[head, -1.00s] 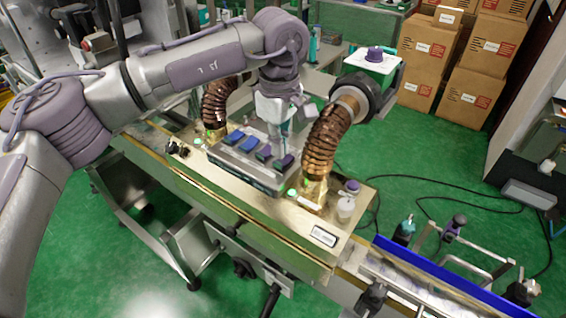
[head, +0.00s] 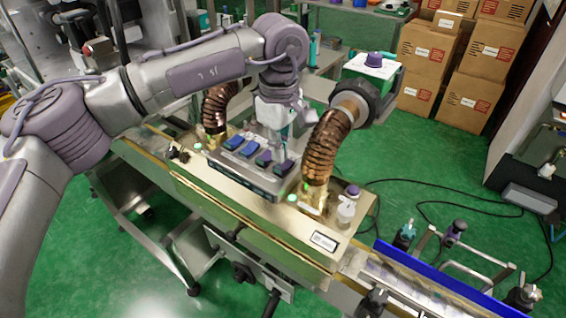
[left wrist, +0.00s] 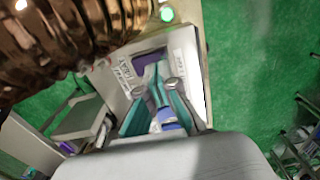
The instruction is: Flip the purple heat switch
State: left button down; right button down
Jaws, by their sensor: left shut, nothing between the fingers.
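The control box (head: 222,165) sits on the machine's brass-coloured top, with a row of blue and purple rocker switches on its upper face. My left gripper (head: 282,150) points down over the right end of this row. It covers part of the panel behind the switches. In the left wrist view a purple switch (left wrist: 150,57) shows right at the tips of my left gripper (left wrist: 160,68), whose teal fingers are together and empty. I cannot tell whether they touch the switch. My right gripper is not in view.
Ribbed copper ducts (head: 322,145) stand close on both sides of the box; one fills the upper left of the left wrist view (left wrist: 60,40). A blue conveyor rail (head: 440,282) runs off to the right.

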aim_at(280, 168)
pick_arm(q)
jog(key=shift+f+b, duration=0.9)
jog(key=shift+f, duration=0.3)
dwell(0.7)
jog(key=shift+r, duration=0.1)
jog(key=shift+r+p, duration=2.05)
jog(key=shift+r, duration=1.45)
jog(key=shift+f, duration=0.1)
